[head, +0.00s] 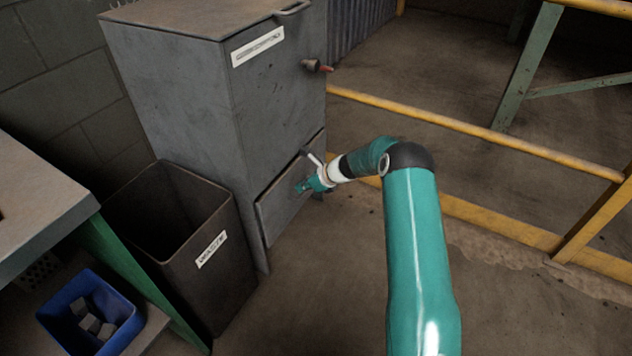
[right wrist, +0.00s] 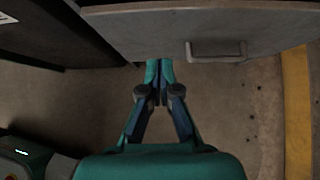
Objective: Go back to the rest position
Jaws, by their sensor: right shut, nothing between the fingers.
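My right arm reaches up and to the left in the head view. My right gripper (head: 304,186) is in front of the lower door of a grey metal cabinet (head: 180,80). In the right wrist view the right gripper (right wrist: 159,66) is shut with nothing between its fingers. Its tips lie just below the edge of a grey panel (right wrist: 140,33) that carries a handle (right wrist: 216,57), left of that handle. I cannot tell whether the tips touch the panel. My left gripper is not in view.
A dark open bin (head: 185,280) stands against the cabinet's left side. A workbench (head: 40,200) is at the left, with a blue box (head: 62,300) of grey blocks below it. A yellow rail (head: 470,130) runs behind. The floor at the right is clear.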

